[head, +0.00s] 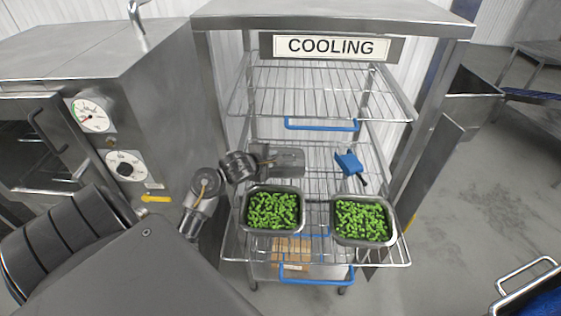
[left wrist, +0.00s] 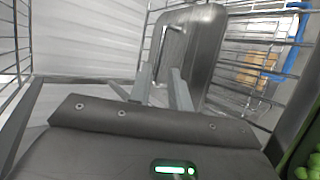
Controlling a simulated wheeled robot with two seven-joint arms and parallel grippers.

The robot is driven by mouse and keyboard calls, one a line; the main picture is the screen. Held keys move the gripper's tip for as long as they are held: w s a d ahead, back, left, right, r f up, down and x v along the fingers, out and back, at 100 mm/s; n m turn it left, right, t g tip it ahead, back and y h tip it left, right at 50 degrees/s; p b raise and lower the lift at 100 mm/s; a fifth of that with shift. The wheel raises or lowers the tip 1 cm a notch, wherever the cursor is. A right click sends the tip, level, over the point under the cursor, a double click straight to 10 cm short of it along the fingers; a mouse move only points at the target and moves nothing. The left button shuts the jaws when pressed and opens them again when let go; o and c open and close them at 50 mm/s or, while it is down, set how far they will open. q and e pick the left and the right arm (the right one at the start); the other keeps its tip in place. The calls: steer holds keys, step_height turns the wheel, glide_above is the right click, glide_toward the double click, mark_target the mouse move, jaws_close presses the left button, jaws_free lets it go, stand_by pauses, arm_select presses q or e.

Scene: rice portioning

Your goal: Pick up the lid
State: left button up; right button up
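The lid (left wrist: 200,50) is a grey metal plate with rounded corners and a thin bar handle (left wrist: 164,40). It lies ahead of my left gripper (left wrist: 162,90) in the left wrist view. The two fingers are apart, with the near end of the handle between or just beyond them; I cannot tell whether they touch it. In the head view my left arm reaches in from the left over the rack's middle shelf, behind the pans. The lid there is a grey shape (head: 290,158), partly hidden by the gripper. My right gripper is not in view.
Two metal pans of green vegetables, left (head: 246,222) and right (head: 335,236), stand on the cooling rack's shelf. A blue device (head: 348,162) lies behind the right pan. A wire shelf (head: 330,88) is above. A steel appliance (head: 150,100) stands left.

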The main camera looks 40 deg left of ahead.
arm_select(q)
steer(key=shift+a+x, duration=0.1)
steer(key=shift+x, duration=1.55)
steer(key=shift+a+x, duration=0.15)
steer(key=shift+x, duration=1.5)
steer(key=shift+s+d+r, duration=0.1)
steer(key=shift+s, duration=0.05)
steer(key=shift+c, duration=0.8)
jaws_close()
